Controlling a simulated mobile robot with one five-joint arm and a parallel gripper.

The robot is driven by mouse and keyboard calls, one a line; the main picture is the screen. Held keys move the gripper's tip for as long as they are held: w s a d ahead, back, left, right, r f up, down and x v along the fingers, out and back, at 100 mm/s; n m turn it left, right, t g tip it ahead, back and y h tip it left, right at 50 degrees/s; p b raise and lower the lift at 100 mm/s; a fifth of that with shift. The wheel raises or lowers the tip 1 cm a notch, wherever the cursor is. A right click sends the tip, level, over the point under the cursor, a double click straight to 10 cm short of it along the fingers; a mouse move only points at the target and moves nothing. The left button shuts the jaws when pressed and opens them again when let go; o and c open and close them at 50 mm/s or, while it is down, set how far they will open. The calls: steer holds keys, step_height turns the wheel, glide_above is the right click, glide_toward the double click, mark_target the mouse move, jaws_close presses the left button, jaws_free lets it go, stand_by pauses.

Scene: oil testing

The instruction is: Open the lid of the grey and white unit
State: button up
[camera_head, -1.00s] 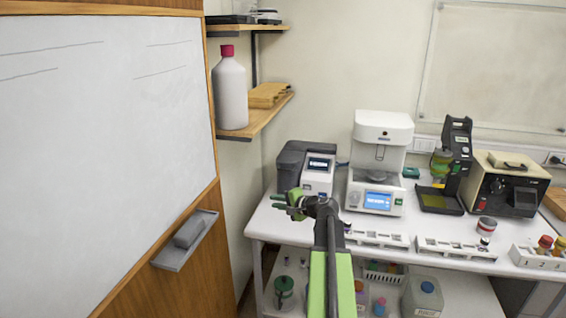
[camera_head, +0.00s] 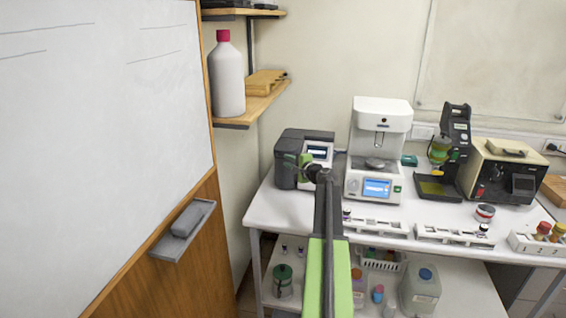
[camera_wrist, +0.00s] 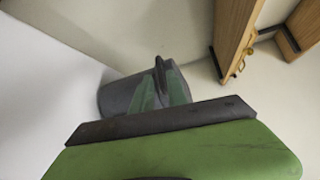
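The grey and white unit (camera_head: 290,144) stands at the left end of the white bench, with a dark grey body and a white front panel with a small screen. Its dark top looks closed. My gripper (camera_head: 300,166) is in front of the unit in the head view, overlapping its front; whether it touches cannot be told. In the wrist view, the unit's dark grey body (camera_wrist: 116,97) shows beyond my green and dark fingers (camera_wrist: 160,88). The gap between the fingers is not clear, and my wrist hides the lower part of that view.
A white instrument with a blue screen (camera_head: 378,120) stands just right of the unit. White racks (camera_head: 374,225) lie along the bench's front edge. A wooden shelf (camera_head: 262,104) with a white bottle (camera_head: 226,80) is above left. A whiteboard (camera_head: 100,120) borders the left.

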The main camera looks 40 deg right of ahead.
mark_target(287, 151)
steer(key=x, duration=0.4)
steer(key=shift+w+d, duration=0.15)
steer(key=shift+w, duration=0.15)
jaws_close()
steer(key=shift+f, duration=0.1)
stand_by(1.0)
